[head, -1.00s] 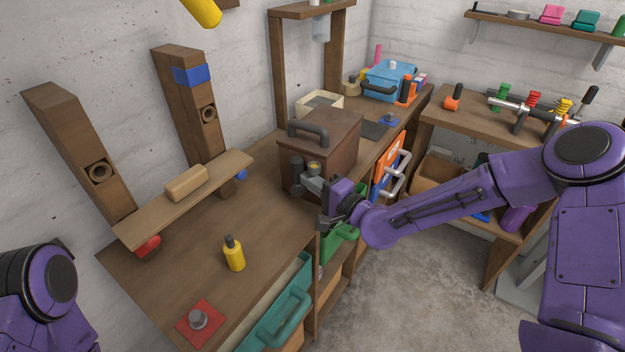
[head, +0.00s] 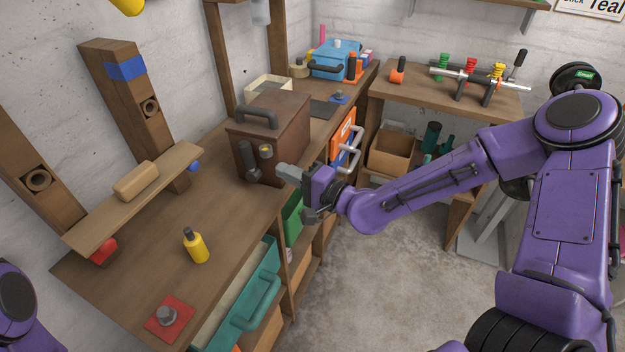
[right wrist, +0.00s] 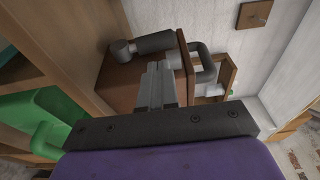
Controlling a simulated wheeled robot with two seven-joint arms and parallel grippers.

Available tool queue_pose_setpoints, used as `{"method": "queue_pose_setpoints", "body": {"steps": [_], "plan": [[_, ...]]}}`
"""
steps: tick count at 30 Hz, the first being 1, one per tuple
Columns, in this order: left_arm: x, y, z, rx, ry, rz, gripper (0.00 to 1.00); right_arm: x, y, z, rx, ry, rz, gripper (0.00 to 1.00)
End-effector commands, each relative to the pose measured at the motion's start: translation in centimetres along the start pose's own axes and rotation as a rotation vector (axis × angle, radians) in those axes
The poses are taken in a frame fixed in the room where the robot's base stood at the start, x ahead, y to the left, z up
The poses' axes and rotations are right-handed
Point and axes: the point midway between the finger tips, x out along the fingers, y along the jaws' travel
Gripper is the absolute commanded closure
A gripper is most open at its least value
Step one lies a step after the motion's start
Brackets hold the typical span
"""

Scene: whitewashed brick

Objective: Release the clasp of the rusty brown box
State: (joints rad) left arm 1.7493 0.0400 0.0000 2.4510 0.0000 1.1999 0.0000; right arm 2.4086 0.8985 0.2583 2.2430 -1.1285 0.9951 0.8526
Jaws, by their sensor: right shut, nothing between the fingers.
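The rusty brown box (head: 284,132) stands on the workbench, its lid down and a dark handle (head: 257,115) on top. On its front are a dark upright clasp lever (head: 248,160) and a short knob with a yellowish end (head: 266,150). My right gripper (head: 284,171) is shut and empty, just right of the clasp with a small gap. In the right wrist view the shut fingers (right wrist: 157,75) point at the box (right wrist: 118,86), and the lever (right wrist: 155,42) and knob (right wrist: 121,50) lie beyond them. My left gripper is out of view.
A yellow bottle (head: 196,246) and a red plate with a bolt (head: 166,317) are on the bench. A teal drawer (head: 243,303) sticks out at the front. A blue toolbox (head: 336,60) stands behind the box.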

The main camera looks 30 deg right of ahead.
Motion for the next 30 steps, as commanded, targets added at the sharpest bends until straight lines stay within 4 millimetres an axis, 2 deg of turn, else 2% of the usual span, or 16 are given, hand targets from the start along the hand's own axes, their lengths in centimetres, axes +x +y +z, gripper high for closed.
{"method": "queue_pose_setpoints", "body": {"steps": [1, 4, 9, 20, 21, 23, 24, 26, 29, 30], "plan": [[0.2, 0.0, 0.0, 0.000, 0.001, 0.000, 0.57, -1.3, -0.3, -0.1, 0.006, 0.006, -0.007, 1.00], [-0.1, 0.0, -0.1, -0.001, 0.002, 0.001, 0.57, -3.7, -0.7, -0.3, 0.005, 0.011, -0.008, 1.00], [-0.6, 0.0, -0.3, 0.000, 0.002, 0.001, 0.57, -5.8, -0.9, -0.3, 0.001, 0.012, -0.004, 1.00], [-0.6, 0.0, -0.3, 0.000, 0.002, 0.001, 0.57, -6.3, -0.7, -0.1, 0.001, 0.007, -0.001, 1.00], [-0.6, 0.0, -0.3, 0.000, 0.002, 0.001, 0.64, -6.2, -0.7, -0.1, 0.001, 0.006, -0.001, 1.00], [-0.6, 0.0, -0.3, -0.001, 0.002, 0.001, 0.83, -6.3, -0.1, -0.1, -0.001, 0.010, 0.018, 1.00], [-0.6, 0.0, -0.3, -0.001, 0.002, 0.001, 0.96, -6.5, 1.1, -0.1, -0.005, 0.019, 0.057, 1.00], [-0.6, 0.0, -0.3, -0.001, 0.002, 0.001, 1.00, -7.1, 4.4, -0.1, -0.023, 0.043, 0.166, 1.00], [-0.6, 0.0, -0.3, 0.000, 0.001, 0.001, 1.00, -10.4, 13.3, 0.5, -0.101, 0.092, 0.479, 1.00], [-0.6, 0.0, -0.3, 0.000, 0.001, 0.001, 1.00, -12.6, 17.1, 1.0, -0.151, 0.104, 0.626, 1.00]]}}
